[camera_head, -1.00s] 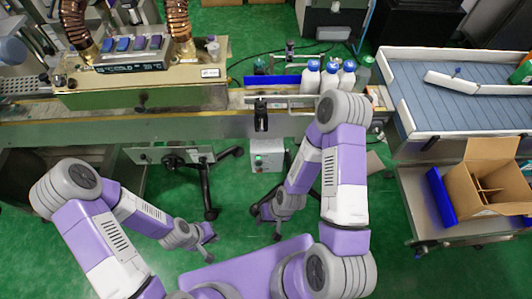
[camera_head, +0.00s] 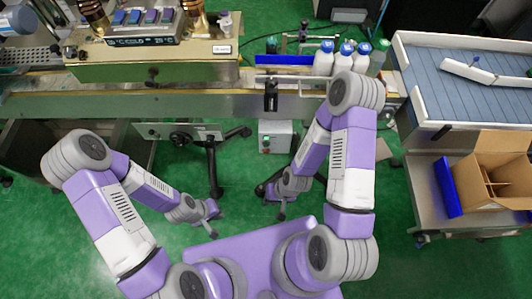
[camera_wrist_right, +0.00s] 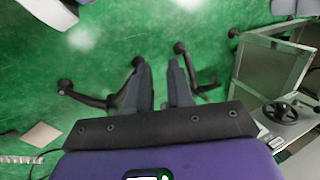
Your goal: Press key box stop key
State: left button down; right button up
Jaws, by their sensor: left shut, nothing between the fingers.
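The key box (camera_head: 275,136) is a small grey-white box below the conveyor's front edge, with a green and a red key on its front. It stands between my two arms in the head view. My left gripper (camera_head: 212,227) is shut and empty, low over the green floor, left of and nearer than the box. My right gripper (camera_head: 282,214) hangs below the box in the picture, apart from it. In the right wrist view the two dark fingers of my right gripper (camera_wrist_right: 159,62) stand apart with only floor between them. The key box is not recognisable there.
The conveyor (camera_head: 200,104) runs across the back, with several blue-capped white bottles (camera_head: 323,64) on it. A black stand leg (camera_head: 213,170) is left of the box. A cardboard box (camera_head: 492,195) sits on a cart at the right. Green floor (camera_head: 240,215) is clear between my grippers.

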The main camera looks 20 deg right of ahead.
grip_shut()
dwell(1.4)
